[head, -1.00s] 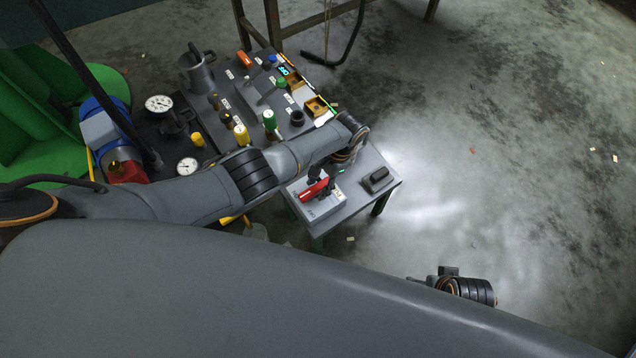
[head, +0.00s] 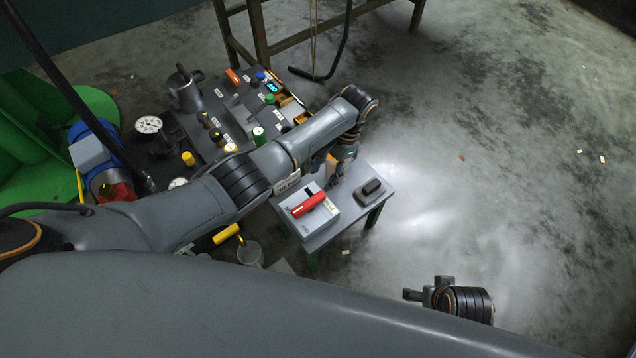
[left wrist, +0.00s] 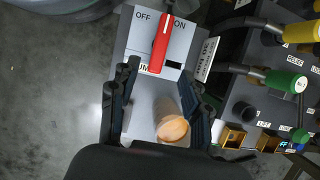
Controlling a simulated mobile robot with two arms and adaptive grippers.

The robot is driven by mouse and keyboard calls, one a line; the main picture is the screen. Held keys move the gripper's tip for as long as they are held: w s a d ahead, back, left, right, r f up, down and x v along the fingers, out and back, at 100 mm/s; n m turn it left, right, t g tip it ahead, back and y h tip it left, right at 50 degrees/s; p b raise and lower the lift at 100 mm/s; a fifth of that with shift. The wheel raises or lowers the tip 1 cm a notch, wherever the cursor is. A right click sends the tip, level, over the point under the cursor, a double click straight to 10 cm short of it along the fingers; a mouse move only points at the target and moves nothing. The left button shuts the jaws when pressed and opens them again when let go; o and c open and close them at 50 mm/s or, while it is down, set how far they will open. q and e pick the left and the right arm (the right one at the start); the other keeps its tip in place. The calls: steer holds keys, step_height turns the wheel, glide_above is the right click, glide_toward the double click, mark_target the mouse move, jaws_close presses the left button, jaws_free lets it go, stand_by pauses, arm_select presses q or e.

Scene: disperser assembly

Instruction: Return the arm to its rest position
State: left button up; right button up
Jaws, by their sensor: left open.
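My left gripper (head: 336,178) is open above the small grey table (head: 318,241), next to the pump switch box (head: 334,215). In the left wrist view its two fingers (left wrist: 158,112) are spread wide. A tan cylinder with an orange end (left wrist: 172,128) shows between the fingers; I cannot tell whether it touches them. The red lever (head: 308,205) on the box is clear of the gripper. In the left wrist view the lever (left wrist: 161,45) has its upper end between OFF and ON, nearer ON. My right gripper (head: 412,295) is over the floor at lower right; its jaws are unclear.
A dark block (head: 371,189) lies on the table's right side. The control panel (head: 225,115) with knobs and labels stands behind my left arm. A glass beaker (head: 250,253) and yellow handle (head: 226,234) are at the table's left. The floor (head: 500,170) to the right is open.

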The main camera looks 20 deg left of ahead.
arm_select(q)
steer(key=shift+w+d+r, duration=0.1)
steer(key=shift+w+r, duration=0.05)
steer(key=shift+r, duration=0.3)
